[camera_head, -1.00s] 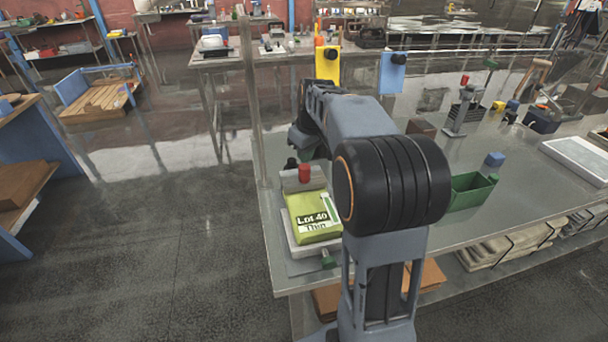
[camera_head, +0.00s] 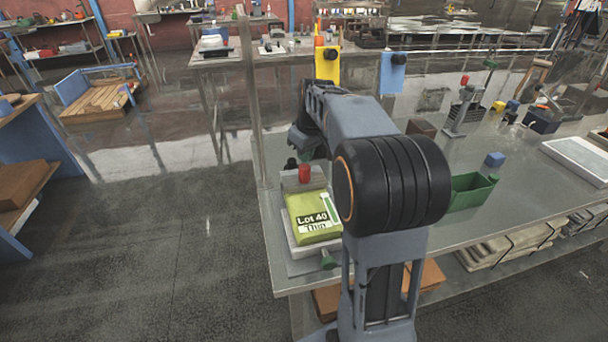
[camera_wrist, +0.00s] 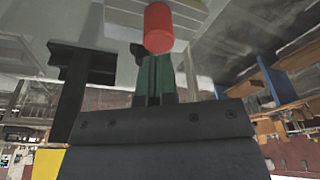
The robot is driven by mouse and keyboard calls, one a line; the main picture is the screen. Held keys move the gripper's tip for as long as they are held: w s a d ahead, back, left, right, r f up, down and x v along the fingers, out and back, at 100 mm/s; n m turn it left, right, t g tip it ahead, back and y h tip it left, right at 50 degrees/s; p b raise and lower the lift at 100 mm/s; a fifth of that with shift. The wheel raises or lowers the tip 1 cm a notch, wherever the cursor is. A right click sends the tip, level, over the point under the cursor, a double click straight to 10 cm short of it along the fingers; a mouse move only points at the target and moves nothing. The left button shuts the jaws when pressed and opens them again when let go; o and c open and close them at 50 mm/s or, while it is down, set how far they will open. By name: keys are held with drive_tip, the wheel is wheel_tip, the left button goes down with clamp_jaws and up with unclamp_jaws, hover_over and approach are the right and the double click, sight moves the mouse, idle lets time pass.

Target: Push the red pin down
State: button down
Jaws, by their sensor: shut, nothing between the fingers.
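The red pin (camera_head: 304,173) is a short red cylinder standing upright in the head view, at the far end of the fixture that holds a yellow-green pack marked "Lot 40 Thin" (camera_head: 313,212). In the wrist view the red pin (camera_wrist: 158,28) is large and near the top middle. My gripper (camera_wrist: 157,60) is shut and empty, its narrow fingertips close to the pin. I cannot tell whether they touch it. In the head view my arm reaches over beside the fixture, and the fingertips cannot be made out.
A green bin (camera_head: 468,193) and a blue cube (camera_head: 494,159) stand to the right on the metal table. A thin metal post (camera_head: 258,110) rises at the table's left edge. Yellow (camera_head: 328,64) and blue (camera_head: 392,74) panels stand behind.

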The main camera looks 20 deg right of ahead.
sight(305, 167)
drive_tip(key=shift+f+b, duration=0.75)
drive_tip(key=shift+f, duration=0.35)
idle(1.3)
drive_tip(key=shift+r+p, duration=2.65)
drive_tip(key=shift+r, duration=0.5)
